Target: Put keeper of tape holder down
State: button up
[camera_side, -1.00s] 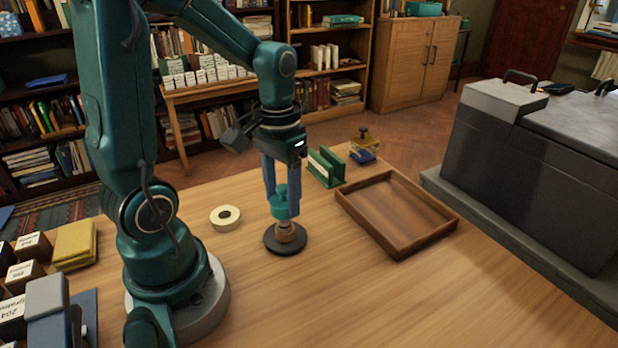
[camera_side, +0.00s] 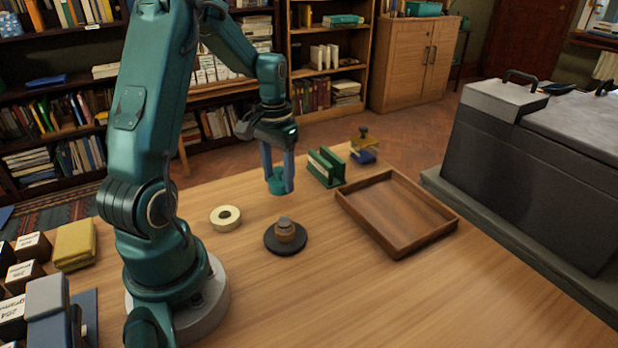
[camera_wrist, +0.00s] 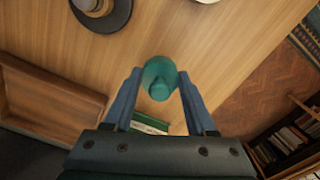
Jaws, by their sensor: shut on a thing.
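My gripper (camera_side: 278,182) is shut on the keeper (camera_side: 277,187), a small teal knobbed piece. The keeper also shows between the blue fingers in the wrist view (camera_wrist: 158,80). It is upright, at or just above the table behind the tape holder; I cannot tell whether it touches the wood. The tape holder (camera_side: 273,246) has a round black base with a brown stepped hub (camera_side: 286,232) whose top is bare. It is apart from my gripper and shows at the top left of the wrist view (camera_wrist: 118,17).
A cream tape roll (camera_side: 226,217) lies left of the holder. An empty wooden tray (camera_side: 437,238) is to the right. A green rack (camera_side: 325,167) stands close right of my gripper, with a yellow-and-blue object (camera_side: 364,150) beyond.

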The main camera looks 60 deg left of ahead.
aim_at(279, 180)
jog(key=shift+f, duration=1.45)
jog(key=shift+f, duration=0.1)
jog(key=o, duration=1.4)
jog(key=shift+c, duration=0.2)
